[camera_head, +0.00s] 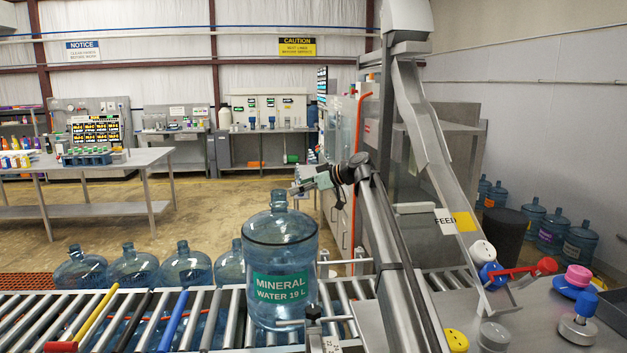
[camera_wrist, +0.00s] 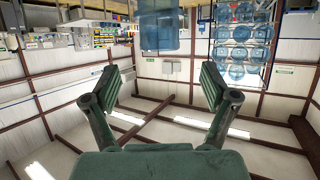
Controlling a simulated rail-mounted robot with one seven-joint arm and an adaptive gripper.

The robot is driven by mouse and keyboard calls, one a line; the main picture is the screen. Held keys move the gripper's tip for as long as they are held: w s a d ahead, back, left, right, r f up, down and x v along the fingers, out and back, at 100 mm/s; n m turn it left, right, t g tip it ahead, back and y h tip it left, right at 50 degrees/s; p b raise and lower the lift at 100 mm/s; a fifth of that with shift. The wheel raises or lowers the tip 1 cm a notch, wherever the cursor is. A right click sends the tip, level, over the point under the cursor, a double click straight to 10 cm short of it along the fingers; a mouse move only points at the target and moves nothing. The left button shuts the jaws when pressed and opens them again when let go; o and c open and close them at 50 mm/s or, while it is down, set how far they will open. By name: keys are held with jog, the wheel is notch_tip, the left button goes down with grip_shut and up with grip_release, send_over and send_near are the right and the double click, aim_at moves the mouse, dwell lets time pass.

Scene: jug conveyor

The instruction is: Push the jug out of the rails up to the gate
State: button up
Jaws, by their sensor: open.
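A large blue clear jug (camera_head: 282,258) with a green "MINERAL WATER 19 L" label stands upright on the roller conveyor (camera_head: 232,318). Thin metal rails (camera_head: 345,262) show just right of it, and a low bar crosses near its front base. I cannot clearly make out the gate. My gripper (camera_head: 298,187) is in the air by the jug's neck, to its right in the picture; contact cannot be told. In the wrist view my gripper (camera_wrist: 161,86) is open, with nothing between its fingers. A blue jug body (camera_wrist: 160,26) shows at that view's top edge, beyond the fingers.
Several blue jugs (camera_head: 183,266) stand behind the conveyor on the left. A steel feed chute (camera_head: 425,130) and a panel with coloured knobs (camera_head: 483,252) are at right. A steel table (camera_head: 90,165) stands at back left.

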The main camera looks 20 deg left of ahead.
aim_at(285, 192)
jog(key=p+x, duration=0.2)
jog(key=x, duration=0.6)
jog(key=shift+a+f, duration=0.15)
jog(key=shift+a, duration=0.05)
grip_shut()
jog(key=shift+s+a+b, duration=0.25)
jog(key=shift+s+a, duration=0.15)
jog(key=shift+a, duration=0.5)
jog(key=shift+s+a+b, duration=0.25)
jog(key=shift+s+a, duration=0.15)
jog(key=shift+a, duration=0.55)
jog(key=shift+s+a+b, duration=0.25)
jog(key=shift+s+a, duration=0.15)
jog(key=shift+a, duration=0.5)
jog(key=shift+s+a+b, duration=0.3)
jog(key=shift+s+a, duration=0.1)
jog(key=shift+a, duration=0.5)
jog(key=shift+s+a+b, duration=0.25)
jog(key=shift+s+a, duration=0.15)
jog(key=shift+a, duration=0.55)
jog(key=shift+s+a+b, duration=0.3)
jog(key=shift+s+a, duration=0.1)
jog(key=shift+a, duration=0.5)
jog(key=shift+s+a+b, duration=0.4)
jog(key=shift+a, duration=0.5)
jog(key=shift+s+a+b, duration=0.4)
jog(key=shift+a, duration=0.55)
jog(key=shift+s+a+b, duration=0.4)
jog(key=shift+a, duration=0.5)
